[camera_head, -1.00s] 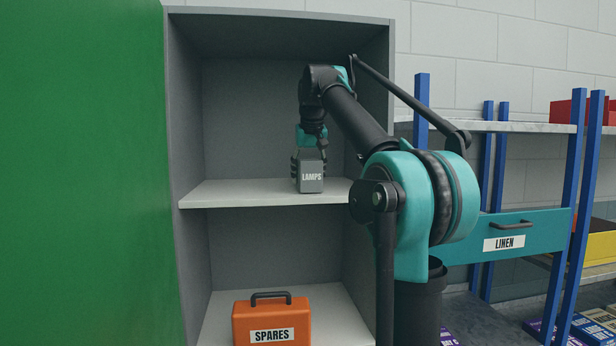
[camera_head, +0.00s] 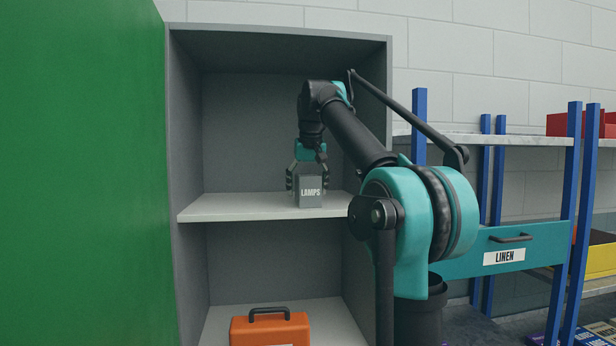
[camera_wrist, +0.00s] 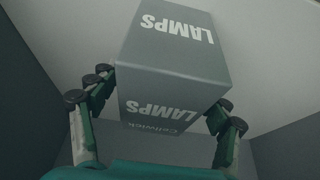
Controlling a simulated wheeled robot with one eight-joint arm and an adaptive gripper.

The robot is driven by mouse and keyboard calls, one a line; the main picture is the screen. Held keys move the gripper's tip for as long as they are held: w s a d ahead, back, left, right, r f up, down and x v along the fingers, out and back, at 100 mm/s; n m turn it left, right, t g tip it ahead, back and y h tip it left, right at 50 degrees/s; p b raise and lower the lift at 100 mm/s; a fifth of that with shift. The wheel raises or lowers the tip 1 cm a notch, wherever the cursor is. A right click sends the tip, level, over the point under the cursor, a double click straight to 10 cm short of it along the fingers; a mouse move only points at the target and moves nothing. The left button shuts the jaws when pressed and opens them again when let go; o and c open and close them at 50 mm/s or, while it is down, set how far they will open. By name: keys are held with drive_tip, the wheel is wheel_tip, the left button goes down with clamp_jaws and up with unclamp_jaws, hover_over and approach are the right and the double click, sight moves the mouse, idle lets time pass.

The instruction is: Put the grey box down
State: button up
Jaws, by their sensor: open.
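The grey box (camera_head: 309,192), marked LAMPS, stands upright on the upper shelf (camera_head: 240,207) of a grey cabinet. My gripper (camera_head: 307,180) reaches down over it from above, with its fingers on either side. In the wrist view the grey box (camera_wrist: 172,70) lies between the fingertips of my gripper (camera_wrist: 160,100). The fingers are spread, and a gap shows beside the box at the left finger. The right fingertip is close to the box's edge; I cannot tell if it touches.
An orange case (camera_head: 270,330) stands on the lower shelf. The cabinet's side walls flank the upper shelf, and a green panel (camera_head: 80,170) is at left. The shelf left of the box is clear. A rack with a LINEN drawer (camera_head: 510,250) stands at right.

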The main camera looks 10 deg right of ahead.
drive_tip(key=v, duration=1.1)
drive_tip(key=shift+s+r, duration=0.2)
drive_tip(key=shift+r, duration=0.1)
